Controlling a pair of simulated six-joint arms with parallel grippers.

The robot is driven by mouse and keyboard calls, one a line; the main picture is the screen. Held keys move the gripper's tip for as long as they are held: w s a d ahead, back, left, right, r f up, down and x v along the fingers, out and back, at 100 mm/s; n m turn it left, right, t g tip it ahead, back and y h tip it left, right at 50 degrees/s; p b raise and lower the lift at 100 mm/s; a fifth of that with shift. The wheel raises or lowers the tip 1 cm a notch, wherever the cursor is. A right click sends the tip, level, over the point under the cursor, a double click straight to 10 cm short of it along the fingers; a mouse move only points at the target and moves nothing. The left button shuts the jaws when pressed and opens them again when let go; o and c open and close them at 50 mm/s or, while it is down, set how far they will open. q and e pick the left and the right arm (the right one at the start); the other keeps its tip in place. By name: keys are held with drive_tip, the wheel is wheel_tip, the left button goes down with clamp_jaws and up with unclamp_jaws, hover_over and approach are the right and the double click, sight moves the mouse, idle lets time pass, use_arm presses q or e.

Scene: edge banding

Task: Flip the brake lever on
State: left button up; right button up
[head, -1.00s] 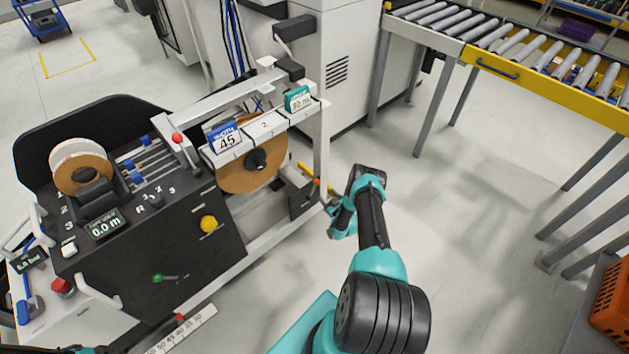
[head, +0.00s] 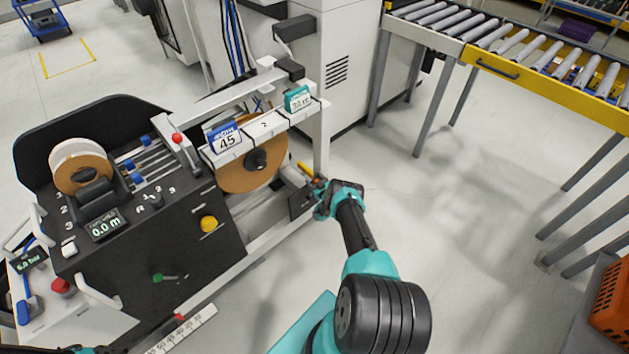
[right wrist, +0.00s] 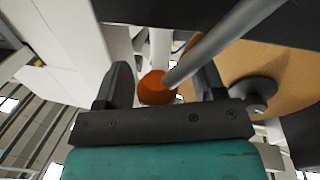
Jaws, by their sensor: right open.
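The brake lever appears to be the short yellow and orange handle (head: 306,170) at the right end of the machine frame, beside the large tape roll. My right gripper (head: 317,188) is at this handle, and its fingertips are partly hidden there in the head view. In the right wrist view, my right gripper (right wrist: 165,82) is open, with an orange knob (right wrist: 154,89) between its two fingers. A grey rod (right wrist: 225,42) crosses in front of the right finger and reaches the knob. I cannot tell whether the fingers touch the knob. Only a sliver of my left arm shows at the bottom left.
The edge banding machine (head: 150,235) fills the left side, with a brown tape roll (head: 250,170) beside the lever. A white cabinet (head: 350,60) stands behind. A roller conveyor (head: 520,75) is at the upper right. The floor between is clear.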

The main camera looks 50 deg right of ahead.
drive_tip(key=shift+w, duration=0.15)
drive_tip(key=shift+c, duration=0.4)
drive_tip(key=shift+d, duration=0.1)
clamp_jaws()
drive_tip(key=shift+r, duration=0.1)
